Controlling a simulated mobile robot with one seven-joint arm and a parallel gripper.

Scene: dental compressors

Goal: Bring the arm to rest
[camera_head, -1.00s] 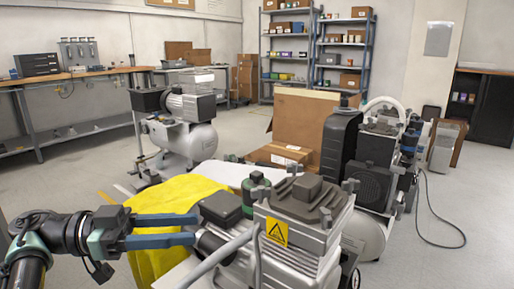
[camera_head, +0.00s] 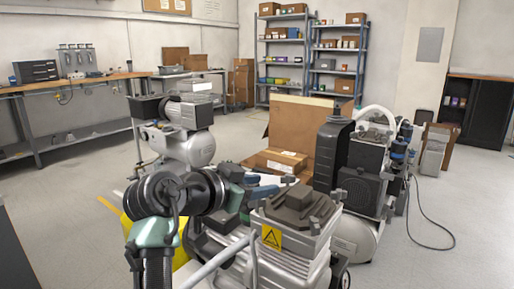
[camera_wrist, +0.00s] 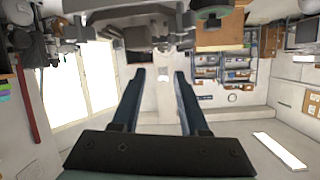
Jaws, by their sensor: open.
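My gripper (camera_wrist: 159,76) shows in the wrist view with its two blue fingers apart and nothing between them. In the head view my arm rises from the lower left, and its black wrist blocks most of the gripper, which points away to the right. The near compressor (camera_head: 297,220), with a yellow warning label, stands just right of my arm. I cannot tell the exact gap between the gripper and the compressor.
Another compressor (camera_head: 187,140) stands behind my arm at left. A black and silver unit (camera_head: 368,180) stands at right, with an open cardboard box (camera_head: 297,130) beside it. A workbench (camera_head: 70,86) runs along the left wall. Clear floor (camera_head: 455,200) lies at right.

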